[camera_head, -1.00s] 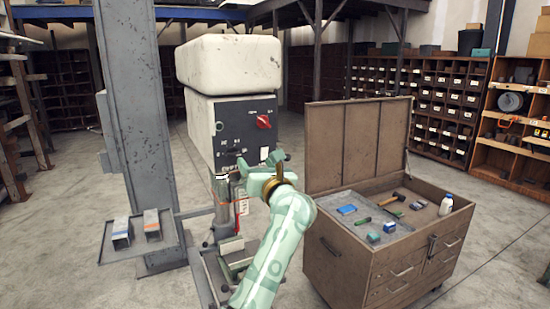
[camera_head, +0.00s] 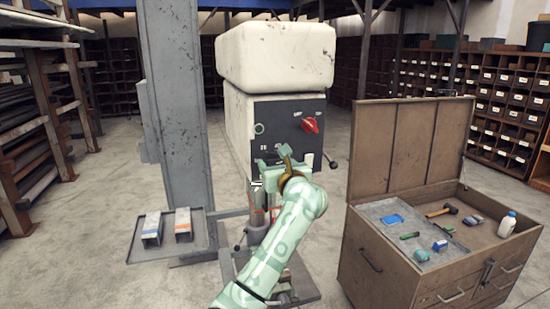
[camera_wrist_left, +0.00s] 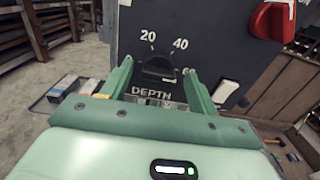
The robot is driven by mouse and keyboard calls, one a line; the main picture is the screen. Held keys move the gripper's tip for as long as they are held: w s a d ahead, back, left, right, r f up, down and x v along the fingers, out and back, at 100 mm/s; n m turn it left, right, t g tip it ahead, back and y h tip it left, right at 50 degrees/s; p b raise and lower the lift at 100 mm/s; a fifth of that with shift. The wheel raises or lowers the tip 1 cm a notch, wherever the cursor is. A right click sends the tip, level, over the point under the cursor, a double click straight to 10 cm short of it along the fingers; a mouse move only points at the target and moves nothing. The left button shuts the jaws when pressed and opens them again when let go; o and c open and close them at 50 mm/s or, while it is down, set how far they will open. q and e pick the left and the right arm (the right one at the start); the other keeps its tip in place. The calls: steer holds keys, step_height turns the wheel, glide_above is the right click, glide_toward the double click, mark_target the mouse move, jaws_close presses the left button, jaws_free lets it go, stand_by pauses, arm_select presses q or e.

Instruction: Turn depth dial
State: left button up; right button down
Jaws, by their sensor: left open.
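The depth dial (camera_wrist_left: 158,68) is a black half-round knob on the dark control panel (camera_head: 282,125). It has marks 20, 40 and a partly covered 60 around it, with the word DEPTH below. My left gripper (camera_wrist_left: 160,82) is open, its two green fingers on either side of the dial's lower part in the left wrist view. I cannot tell whether they touch it. In the head view the left gripper (camera_head: 280,158) is in front of the panel and hides the dial. My right gripper is not in view.
A red switch (camera_head: 309,125) sits at the panel's upper right, and a pale rocker (camera_wrist_left: 225,90) is right of the dial. A grey column (camera_head: 172,120) stands to the left. An open wooden tool chest (camera_head: 385,265) stands to the right.

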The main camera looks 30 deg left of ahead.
arm_select(q)
steer(key=shift+w+a, duration=0.35)
steer(key=shift+a, duration=0.1)
steer(key=shift+s+r, duration=0.1)
steer(key=shift+c, duration=0.7)
steer(key=shift+d, duration=0.1)
steer(key=c, duration=0.9)
steer(key=shift+o, duration=0.2)
steer(key=shift+n+b, duration=0.3)
steer(key=shift+b, duration=0.15)
steer(key=shift+s+f+n+b, duration=0.1)
steer(key=shift+f+n+b, duration=0.05)
steer(key=shift+n+b, duration=3.4)
steer(key=shift+s+f+n+b, duration=0.1)
steer(key=shift+n+b, duration=2.05)
steer(key=shift+b, duration=2.75)
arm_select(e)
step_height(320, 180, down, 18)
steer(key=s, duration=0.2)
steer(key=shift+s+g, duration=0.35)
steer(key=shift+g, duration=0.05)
